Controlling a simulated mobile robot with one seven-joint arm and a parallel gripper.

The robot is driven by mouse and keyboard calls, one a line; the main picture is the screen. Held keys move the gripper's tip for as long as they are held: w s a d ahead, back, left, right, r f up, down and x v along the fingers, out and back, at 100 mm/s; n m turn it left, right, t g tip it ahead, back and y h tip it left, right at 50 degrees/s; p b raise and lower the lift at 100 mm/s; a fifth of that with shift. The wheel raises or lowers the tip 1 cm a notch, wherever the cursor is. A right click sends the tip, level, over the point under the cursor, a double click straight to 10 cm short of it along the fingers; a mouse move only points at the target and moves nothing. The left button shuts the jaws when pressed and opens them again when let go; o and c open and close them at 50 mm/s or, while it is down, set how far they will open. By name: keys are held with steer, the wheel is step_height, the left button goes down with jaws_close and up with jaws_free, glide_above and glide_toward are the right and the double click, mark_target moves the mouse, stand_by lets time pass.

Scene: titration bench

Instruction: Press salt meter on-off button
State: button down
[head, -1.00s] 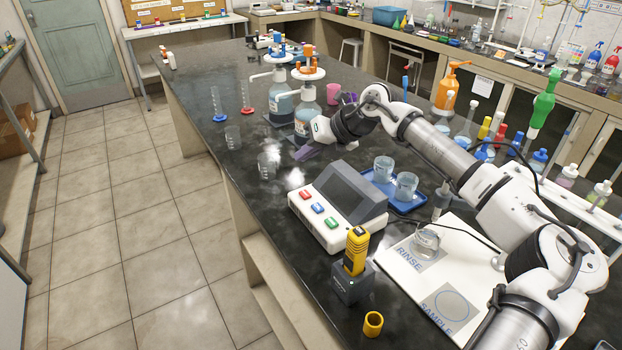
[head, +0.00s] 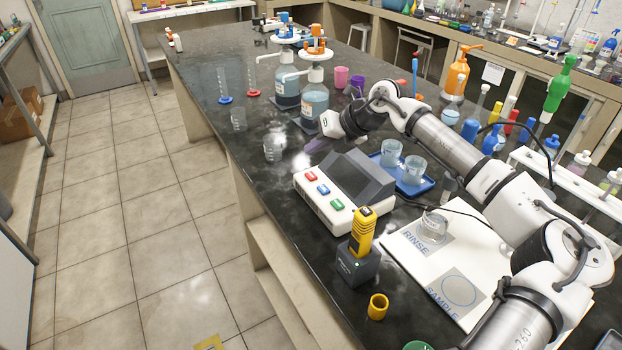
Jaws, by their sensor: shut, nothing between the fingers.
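A yellow and black handheld meter (head: 362,232) stands upright in a dark holder (head: 357,265) near the bench's front edge. A small green spot shows on the holder. I cannot read a label that tells whether this is the salt meter. Behind it sits a white bench meter (head: 335,208) with a dark screen and red, blue and green buttons. My gripper (head: 314,148) is beyond the bench meter, near the two pump bottles, apart from both meters. Its purple-grey fingers are small and partly hidden; it is shut and empty.
A yellow cap (head: 377,306) stands in front of the holder. A white board marked RINSE and SAMPLE (head: 405,262) lies to the right, under my arm. A blue tray (head: 428,184) holds two beakers. Two pump bottles (head: 315,103) stand behind. The bench's left part is mostly clear.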

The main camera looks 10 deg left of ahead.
mark_target(315, 176)
steer(key=shift+f+b, duration=1.2)
steer(key=shift+f, duration=1.15)
steer(key=shift+f+b, duration=0.4)
steer(key=shift+f+b, duration=0.45)
steer(key=shift+f, duration=0.05)
stand_by(0.6)
steer(key=shift+r, duration=0.1)
steer(key=shift+r+p, duration=0.4)
steer(key=shift+r, duration=0.4)
steer(key=shift+r+p, duration=1.3)
steer(key=shift+r, duration=1.25)
